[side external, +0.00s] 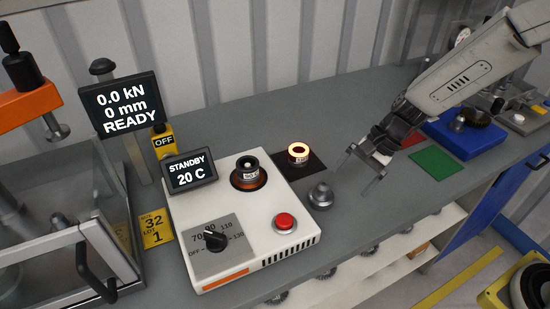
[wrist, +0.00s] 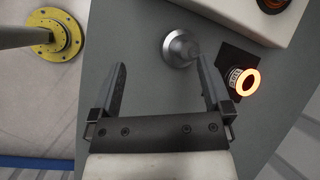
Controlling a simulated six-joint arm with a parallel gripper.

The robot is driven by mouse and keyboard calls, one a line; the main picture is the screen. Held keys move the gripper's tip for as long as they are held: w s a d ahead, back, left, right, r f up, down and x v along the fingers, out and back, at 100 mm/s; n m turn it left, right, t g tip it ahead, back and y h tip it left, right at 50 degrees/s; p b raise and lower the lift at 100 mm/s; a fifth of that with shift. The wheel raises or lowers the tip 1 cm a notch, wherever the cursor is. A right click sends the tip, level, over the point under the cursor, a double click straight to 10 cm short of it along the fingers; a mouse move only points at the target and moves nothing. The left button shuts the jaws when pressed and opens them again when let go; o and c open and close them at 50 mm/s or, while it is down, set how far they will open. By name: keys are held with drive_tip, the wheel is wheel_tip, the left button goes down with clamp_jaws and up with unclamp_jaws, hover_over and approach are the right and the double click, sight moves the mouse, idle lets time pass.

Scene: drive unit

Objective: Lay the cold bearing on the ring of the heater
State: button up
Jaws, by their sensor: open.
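The heater (side external: 228,205) is a white box with a dial, a red button and a display reading STANDBY, 20 C. On its top is an orange-brown ring (side external: 262,181), with a dark, labelled cylindrical piece (side external: 249,166) at its centre. Behind the heater, a small labelled cylinder with a glowing orange top ring (side external: 298,150) stands on a dark pad; it also shows in the wrist view (wrist: 243,82). I cannot tell which piece is the cold bearing. My gripper (side external: 362,174) is open and empty above the bench, right of the glowing piece. Its fingers show in the wrist view (wrist: 162,66).
A stepped silver piece (side external: 321,195) stands on the bench beside the heater, just beyond my fingertips in the wrist view (wrist: 180,48). A press display (side external: 120,108) reads READY at left. A green mat (side external: 433,161) and blue tray (side external: 468,137) lie at right.

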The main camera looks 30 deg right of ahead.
drive_tip(key=s+d+r+n+t+h, duration=0.2)
drive_tip(key=s+d+n+h, duration=0.4)
drive_tip(key=s+d+n, duration=0.4)
drive_tip(key=shift+d+n+h, duration=0.2)
drive_tip(key=shift+n+h, duration=0.1)
drive_tip(key=shift+n, duration=0.9)
